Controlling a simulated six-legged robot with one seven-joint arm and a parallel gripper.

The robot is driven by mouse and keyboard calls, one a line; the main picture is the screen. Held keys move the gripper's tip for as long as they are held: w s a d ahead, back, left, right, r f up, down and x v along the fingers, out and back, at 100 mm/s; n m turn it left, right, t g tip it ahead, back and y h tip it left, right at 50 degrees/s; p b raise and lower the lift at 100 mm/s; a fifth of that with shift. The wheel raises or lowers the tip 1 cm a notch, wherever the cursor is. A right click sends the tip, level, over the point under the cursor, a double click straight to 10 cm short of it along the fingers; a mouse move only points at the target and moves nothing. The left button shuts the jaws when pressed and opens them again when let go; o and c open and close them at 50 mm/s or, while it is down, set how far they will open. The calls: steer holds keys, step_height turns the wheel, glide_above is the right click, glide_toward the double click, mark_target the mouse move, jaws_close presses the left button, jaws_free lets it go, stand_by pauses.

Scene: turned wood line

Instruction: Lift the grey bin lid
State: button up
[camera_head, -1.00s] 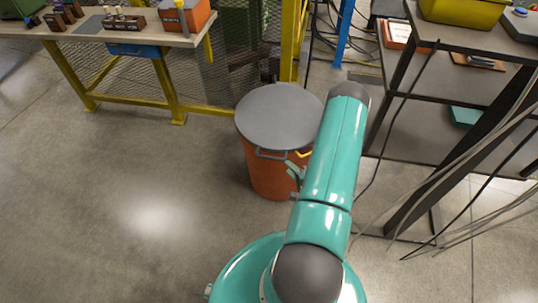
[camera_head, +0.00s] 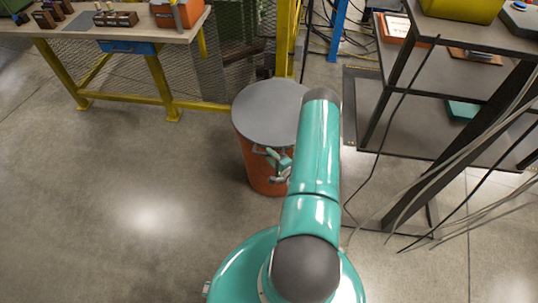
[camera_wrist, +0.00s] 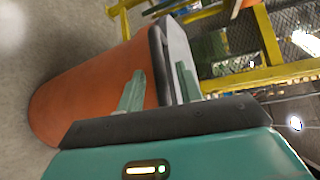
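The grey bin lid (camera_head: 270,110) lies flat on the orange bin (camera_head: 256,170) in the head view. A handle (camera_head: 260,150) shows at the lid's near edge, partly hidden by my gripper. My gripper (camera_head: 277,161) is at the near side of the bin, just by that handle. In the wrist view the orange bin (camera_wrist: 85,88) lies sideways, with the grey lid (camera_wrist: 177,42) at its right end. My gripper (camera_wrist: 161,72) is open there, its two fingers apart, with the lid's edge showing between them. I cannot tell whether they touch the handle.
A workbench with yellow legs (camera_head: 162,85) stands at the back left. A yellow post (camera_head: 287,45) and mesh fence are behind the bin. A dark shelf rack (camera_head: 400,90) with hanging cables stands at the right. The floor (camera_head: 120,190) at the left is clear.

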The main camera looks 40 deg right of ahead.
steer(key=shift+w+d+f, duration=0.1)
steer(key=shift+w+d, duration=0.05)
steer(key=shift+w, duration=0.65)
jaws_close()
